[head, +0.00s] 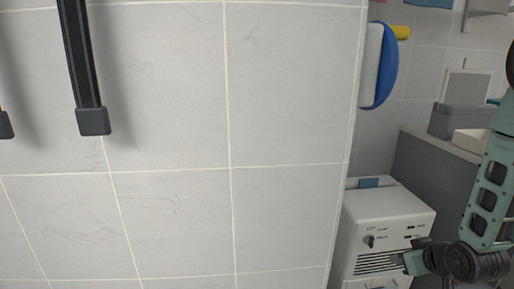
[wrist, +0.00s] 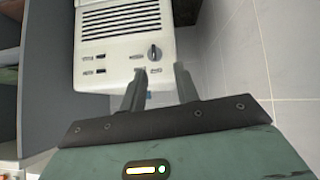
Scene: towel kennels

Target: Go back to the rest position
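My gripper (wrist: 160,70) is in the lower part of the wrist view, its two dark fingers apart with nothing seen between them. Its fingertips point toward the front of a white machine (wrist: 112,58) with a dark knob, small switches and a vent grille. Whether they touch it I cannot tell. In the head view my gripper (head: 412,262) is at the lower right, in front of the same white machine (head: 385,218). My green arm comes down from the right edge.
A tiled wall (head: 170,130) fills the left and middle, with dark rails (head: 85,60) in front. A blue and white object (head: 380,65) hangs at the wall's edge. A grey box (head: 455,122) and a white item (head: 472,140) sit on a counter (head: 430,180).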

